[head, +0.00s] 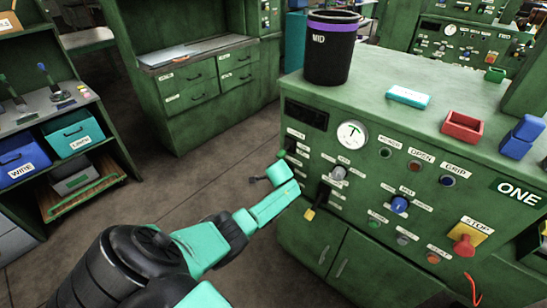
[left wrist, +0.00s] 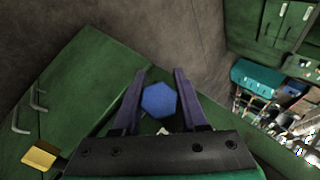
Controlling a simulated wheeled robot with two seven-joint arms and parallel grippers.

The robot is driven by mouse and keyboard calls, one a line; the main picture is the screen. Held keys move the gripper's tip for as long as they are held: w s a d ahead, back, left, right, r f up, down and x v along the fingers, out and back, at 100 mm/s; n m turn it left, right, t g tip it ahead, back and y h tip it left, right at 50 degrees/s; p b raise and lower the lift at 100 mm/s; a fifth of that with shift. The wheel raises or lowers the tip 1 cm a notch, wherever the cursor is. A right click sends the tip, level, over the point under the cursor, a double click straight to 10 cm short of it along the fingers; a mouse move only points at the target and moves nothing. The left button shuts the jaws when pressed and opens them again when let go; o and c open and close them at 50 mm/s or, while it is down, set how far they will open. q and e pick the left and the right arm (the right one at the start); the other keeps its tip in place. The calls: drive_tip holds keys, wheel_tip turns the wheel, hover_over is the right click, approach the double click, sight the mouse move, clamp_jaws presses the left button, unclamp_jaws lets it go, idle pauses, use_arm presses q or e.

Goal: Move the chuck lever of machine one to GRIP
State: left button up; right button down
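Machine one (head: 300,228) is a green bench with a sloping control panel. My left gripper (head: 283,172) is at the panel's left edge, its fingers hard to make out in the head view. In the left wrist view its two dark purple fingers (left wrist: 160,72) stand apart, with a blue six-sided knob (left wrist: 159,100) between them. Little gap shows on either side; I cannot tell whether they touch it. Which control it belongs to is unclear. A GRIP label (head: 456,167) sits above a blue lamp (head: 447,181), right of the OPEN label (head: 421,156). My right gripper is out of view.
A gauge (head: 351,134), a blue knob (head: 399,204) and a red stop button (head: 464,243) are on the panel. A black bin (head: 331,55) stands on top. Open floor lies left.

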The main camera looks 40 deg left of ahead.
use_arm(q)
drive_tip(key=o, duration=0.4)
drive_tip(key=shift+w, duration=0.1)
drive_tip(key=shift+r, duration=0.1)
drive_tip(key=shift+s+d+r+p, duration=0.2)
drive_tip(key=shift+r+p, duration=0.1)
drive_tip(key=p+v, duration=0.2)
drive_tip(key=v, duration=1.1)
drive_tip(key=shift+s+d+r+p, duration=0.2)
drive_tip(key=shift+r+p, duration=0.05)
drive_tip(key=shift+p, duration=0.15)
